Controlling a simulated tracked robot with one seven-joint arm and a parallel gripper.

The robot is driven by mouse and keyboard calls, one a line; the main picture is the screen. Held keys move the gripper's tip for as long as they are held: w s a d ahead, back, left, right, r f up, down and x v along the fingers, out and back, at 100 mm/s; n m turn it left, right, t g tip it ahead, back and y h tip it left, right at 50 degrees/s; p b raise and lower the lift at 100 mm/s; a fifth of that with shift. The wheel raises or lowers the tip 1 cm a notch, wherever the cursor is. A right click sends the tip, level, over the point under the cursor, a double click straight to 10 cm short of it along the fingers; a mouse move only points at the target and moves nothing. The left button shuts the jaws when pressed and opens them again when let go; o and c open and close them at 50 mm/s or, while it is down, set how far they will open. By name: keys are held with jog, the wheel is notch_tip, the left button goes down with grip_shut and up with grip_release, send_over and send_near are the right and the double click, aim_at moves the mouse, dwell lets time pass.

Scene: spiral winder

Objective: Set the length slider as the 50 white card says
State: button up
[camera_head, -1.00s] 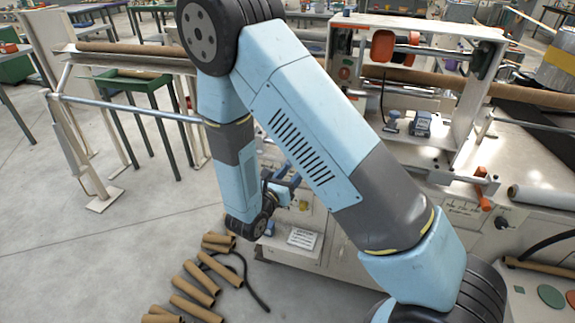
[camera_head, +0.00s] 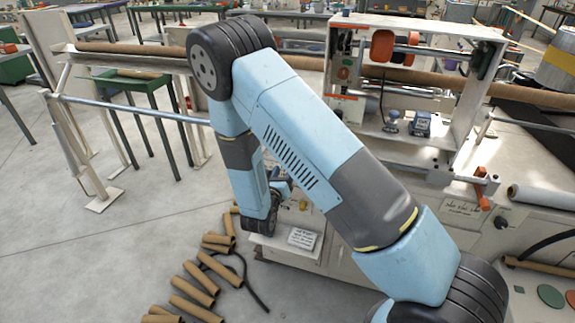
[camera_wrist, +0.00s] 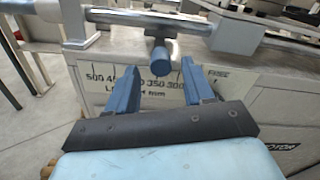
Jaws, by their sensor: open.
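The length slider shows in the wrist view as a blue round knob (camera_wrist: 160,60) on a short stem under a metal rod (camera_wrist: 125,20). Behind it is a printed scale (camera_wrist: 108,78) in mm with numbers falling from 500 at left to 300 at right. The knob hangs near the middle of the scale, hiding part of one number. My gripper (camera_wrist: 163,80) is open, its two blue fingers on either side of the knob in the picture; contact is not visible. In the head view my arm mostly hides this spot. A white card (camera_head: 301,238) lies on the low ledge, too small to read.
The winding machine's frame (camera_head: 345,60) stands at right, with an orange lever (camera_head: 481,190) on its front. Cardboard tubes (camera_head: 195,285) lie on the floor at lower left, beside a black cable (camera_head: 252,285). A small tag (camera_wrist: 218,73) sits right of the scale.

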jog(key=shift+x, duration=2.35)
jog(key=shift+c, duration=0.3)
grip_shut()
